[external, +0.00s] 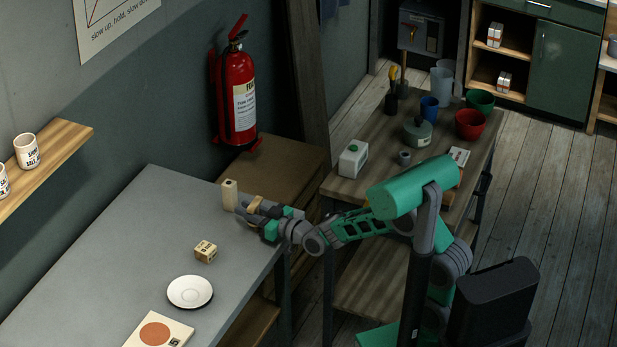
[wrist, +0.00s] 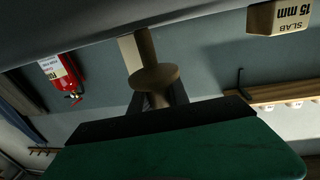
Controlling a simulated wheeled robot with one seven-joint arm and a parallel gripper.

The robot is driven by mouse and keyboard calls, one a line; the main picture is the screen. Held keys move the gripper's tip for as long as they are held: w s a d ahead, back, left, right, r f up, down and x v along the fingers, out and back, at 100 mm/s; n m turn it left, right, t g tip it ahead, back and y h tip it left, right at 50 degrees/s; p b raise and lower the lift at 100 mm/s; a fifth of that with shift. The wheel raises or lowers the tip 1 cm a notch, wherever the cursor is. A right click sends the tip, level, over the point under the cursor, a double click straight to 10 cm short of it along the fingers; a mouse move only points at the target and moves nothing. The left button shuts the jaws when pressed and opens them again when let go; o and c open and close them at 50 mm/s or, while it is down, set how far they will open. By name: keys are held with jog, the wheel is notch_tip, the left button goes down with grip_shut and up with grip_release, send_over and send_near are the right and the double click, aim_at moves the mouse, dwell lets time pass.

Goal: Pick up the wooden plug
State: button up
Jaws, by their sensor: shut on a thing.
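The wooden plug (external: 256,202) is a tan piece at the right far corner of the grey table. In the wrist view the plug (wrist: 155,76) shows a round flange with a stem on either side. My gripper (external: 261,211) is shut on it. The wrist view shows the dark fingers (wrist: 160,101) around the stem on the near side of the flange. The far stem reaches toward the grey tabletop (wrist: 60,22). I cannot tell whether the plug touches the table. The fingers hide part of the near stem.
A pale upright block (external: 229,195) stands just left of the plug, close to it; it shows behind the plug in the wrist view (wrist: 129,53). A small labelled block (external: 205,251), a white saucer (external: 190,291) and a flat box (external: 158,331) lie nearer on the table.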

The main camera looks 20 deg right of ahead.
grip_shut()
jog(key=shift+r, duration=0.1)
